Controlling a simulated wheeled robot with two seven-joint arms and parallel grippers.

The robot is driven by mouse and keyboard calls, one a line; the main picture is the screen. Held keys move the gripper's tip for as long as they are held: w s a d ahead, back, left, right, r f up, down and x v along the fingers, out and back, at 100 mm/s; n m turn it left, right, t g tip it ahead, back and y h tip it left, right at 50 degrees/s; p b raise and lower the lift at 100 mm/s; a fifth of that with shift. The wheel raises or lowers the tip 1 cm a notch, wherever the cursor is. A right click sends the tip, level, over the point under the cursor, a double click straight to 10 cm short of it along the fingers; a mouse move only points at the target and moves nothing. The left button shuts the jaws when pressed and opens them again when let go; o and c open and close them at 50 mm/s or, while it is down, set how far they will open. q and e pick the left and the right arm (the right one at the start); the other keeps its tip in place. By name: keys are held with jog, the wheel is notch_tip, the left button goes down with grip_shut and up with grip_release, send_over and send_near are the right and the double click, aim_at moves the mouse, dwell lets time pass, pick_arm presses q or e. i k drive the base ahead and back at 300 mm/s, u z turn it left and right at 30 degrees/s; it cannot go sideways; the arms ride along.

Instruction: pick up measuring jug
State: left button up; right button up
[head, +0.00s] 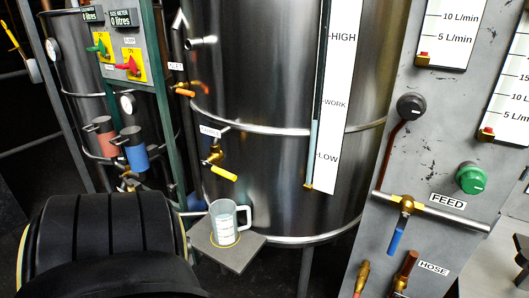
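A clear measuring jug (224,226) with white markings stands upright on a small grey shelf (241,260) in front of the large steel tank. Its handle points to the right. A brass tap with a yellow lever (223,172) sits on the tank just above the jug. Neither of my grippers shows in the head view, and nothing is touching the jug.
The steel tank (265,90) stands behind the shelf. A grey panel with a FEED label (447,202), valves and a green knob (471,178) is on the right. A large black ribbed shape fills the lower left, close to the jug's left side.

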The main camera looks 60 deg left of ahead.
aim_at(223, 212)
jog(key=u, duration=2.3)
jog(key=k, duration=0.55)
jog(key=u, duration=0.45)
jog(key=i, duration=1.5)
jog(key=z, duration=0.65)
